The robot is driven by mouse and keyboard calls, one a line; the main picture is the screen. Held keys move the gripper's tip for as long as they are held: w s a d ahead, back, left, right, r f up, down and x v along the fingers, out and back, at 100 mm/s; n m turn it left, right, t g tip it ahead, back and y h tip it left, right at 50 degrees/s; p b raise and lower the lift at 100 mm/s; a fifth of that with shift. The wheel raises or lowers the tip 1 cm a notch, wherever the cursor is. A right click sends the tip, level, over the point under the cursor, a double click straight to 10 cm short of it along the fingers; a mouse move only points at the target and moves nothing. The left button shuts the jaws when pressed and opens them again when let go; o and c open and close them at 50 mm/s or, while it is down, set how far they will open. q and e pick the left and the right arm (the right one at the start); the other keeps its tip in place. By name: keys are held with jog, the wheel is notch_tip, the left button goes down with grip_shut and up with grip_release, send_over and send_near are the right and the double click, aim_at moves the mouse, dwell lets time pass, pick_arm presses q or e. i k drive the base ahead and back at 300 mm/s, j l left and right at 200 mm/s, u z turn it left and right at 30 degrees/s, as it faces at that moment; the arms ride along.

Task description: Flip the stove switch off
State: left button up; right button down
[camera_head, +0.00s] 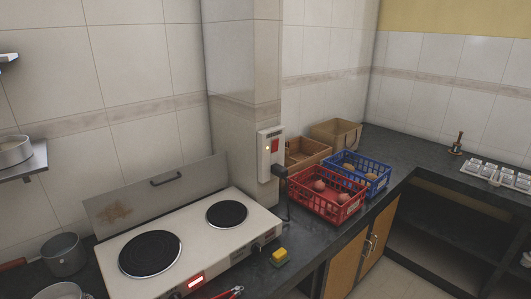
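A white electric stove (188,245) with two black hotplates, a left one (150,254) and a smaller right one (227,214), stands on the dark counter. A lit red switch or indicator (195,281) shows on its front edge, with dark knobs partly visible beside it. On the tiled pillar behind it is a white wall socket box (264,160) with a red rocker switch (275,145) and a small light spot. A black plug (279,171) sits in the box, its cable hanging to the counter. The rocker's position is too small to tell. Neither gripper is in view.
A yellow-green sponge (279,257) and a red-handled tool (230,292) lie near the stove front. Red (326,197) and blue (357,175) baskets stand right of the socket. Metal pots (63,254) stand left. The right counter (405,150) has free room.

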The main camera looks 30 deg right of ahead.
aim_at(274, 142)
jog(key=z, duration=1.1)
